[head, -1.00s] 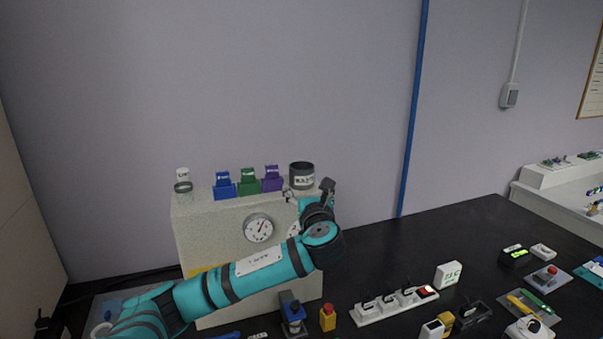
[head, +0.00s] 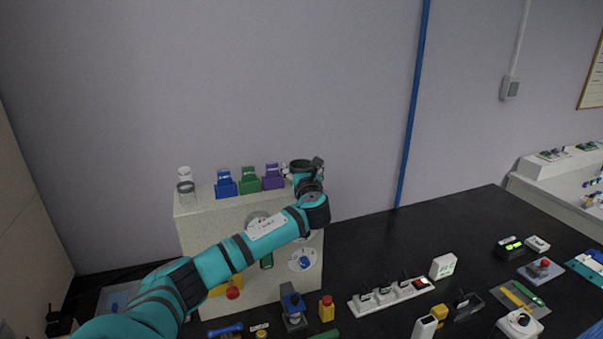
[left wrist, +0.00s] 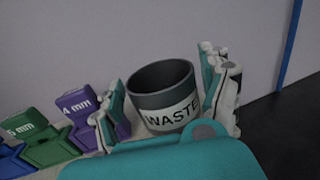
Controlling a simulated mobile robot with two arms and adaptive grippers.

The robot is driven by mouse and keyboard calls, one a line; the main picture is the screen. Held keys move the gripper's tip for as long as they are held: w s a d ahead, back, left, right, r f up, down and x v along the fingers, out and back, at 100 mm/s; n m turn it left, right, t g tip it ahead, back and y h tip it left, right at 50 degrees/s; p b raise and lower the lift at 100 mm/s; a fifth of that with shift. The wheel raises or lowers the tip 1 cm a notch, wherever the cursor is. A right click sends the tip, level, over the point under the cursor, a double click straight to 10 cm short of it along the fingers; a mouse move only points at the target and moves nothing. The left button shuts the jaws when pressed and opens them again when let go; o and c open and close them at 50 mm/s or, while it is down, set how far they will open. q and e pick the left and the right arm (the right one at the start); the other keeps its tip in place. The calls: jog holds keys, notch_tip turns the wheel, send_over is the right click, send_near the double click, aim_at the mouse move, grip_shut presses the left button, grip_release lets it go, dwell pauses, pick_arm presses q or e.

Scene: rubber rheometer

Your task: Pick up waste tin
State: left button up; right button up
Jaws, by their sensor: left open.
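The waste tin (left wrist: 162,92) is a dark grey open cylinder with a white label reading "WASTE" in the left wrist view. It stands at the right end of the top of the pale machine. My left gripper (left wrist: 166,100) is open, with one finger on each side of the tin. I cannot tell whether the fingers touch it. In the head view the tin's dark rim (head: 301,163) shows behind my left gripper (head: 303,180), which hides most of the tin. My right gripper is not in view.
Purple (head: 273,178), green (head: 249,181) and blue (head: 225,184) holders stand left of the tin on the machine (head: 196,222), with a glass jar (head: 186,190) farther left. Switches and a white power strip (head: 391,295) lie on the black bench below. The wall is close behind.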

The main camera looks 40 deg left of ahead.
pick_arm(q)
jog(key=c, duration=1)
jog(key=shift+r, duration=0.15)
